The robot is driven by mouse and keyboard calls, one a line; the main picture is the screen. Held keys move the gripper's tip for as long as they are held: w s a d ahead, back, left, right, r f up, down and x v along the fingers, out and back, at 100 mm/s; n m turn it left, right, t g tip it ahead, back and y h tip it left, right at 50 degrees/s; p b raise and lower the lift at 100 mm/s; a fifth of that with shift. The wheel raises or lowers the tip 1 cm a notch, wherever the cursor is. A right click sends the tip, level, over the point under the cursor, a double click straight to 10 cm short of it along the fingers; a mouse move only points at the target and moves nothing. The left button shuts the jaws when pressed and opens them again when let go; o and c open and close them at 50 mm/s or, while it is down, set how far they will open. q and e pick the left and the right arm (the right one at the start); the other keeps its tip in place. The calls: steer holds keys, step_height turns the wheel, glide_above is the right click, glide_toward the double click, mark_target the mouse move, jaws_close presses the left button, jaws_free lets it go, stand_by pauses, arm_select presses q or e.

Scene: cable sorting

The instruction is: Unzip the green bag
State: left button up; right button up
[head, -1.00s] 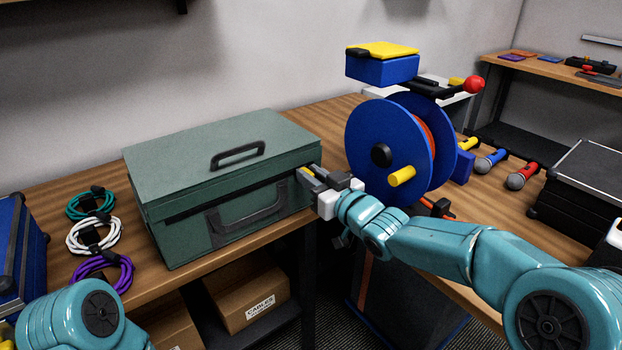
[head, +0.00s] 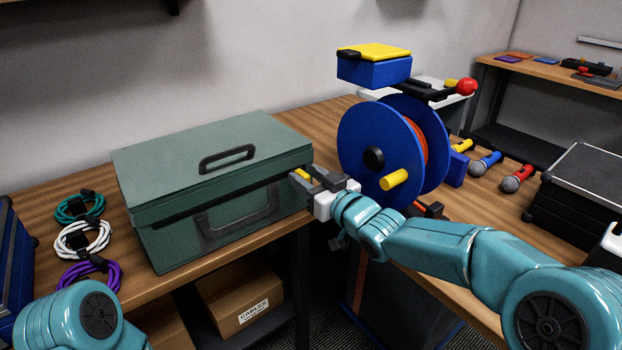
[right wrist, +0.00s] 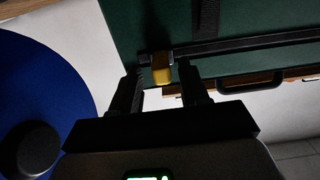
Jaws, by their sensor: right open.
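The green bag (head: 215,165) stands on the wooden bench with its lid down, a black handle on top and another on the front. A dark zip line runs below the lid. A yellow zip pull (right wrist: 161,68) sits at the bag's right end in the right wrist view, and also shows in the head view (head: 302,174). My right gripper (head: 307,178) is open at that corner. In the right wrist view its two fingers (right wrist: 160,75) stand on either side of the yellow pull, with gaps visible. My left arm shows at the lower left; its gripper is out of view.
A blue cable reel (head: 365,150) stands close to the right of my right gripper. Coiled teal (head: 80,206), white (head: 84,239) and purple (head: 90,273) cables lie left of the bag. Several microphones (head: 487,163) and a black case (head: 580,195) are farther right.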

steer(key=v, duration=1.6)
steer(key=shift+s+d, duration=0.1)
steer(key=shift+d, duration=0.15)
step_height(320, 180, down, 27)
steer(key=s+m+g+h, duration=0.3)
steer(key=m+g+h, duration=0.1)
steer(key=m+g, duration=0.1)
steer(key=s+f+m+g+h, duration=0.1)
steer(key=s+f+m+g, duration=0.15)
steer(key=s+f, duration=0.6)
steer(key=s+d+f+m+g+h, duration=0.2)
steer(key=s+f+g, duration=0.6)
steer(key=s, duration=0.5)
step_height(320, 180, up, 16)
steer(key=t+p, duration=0.1)
steer(key=p, duration=1.6)
steer(key=shift+a, duration=0.15)
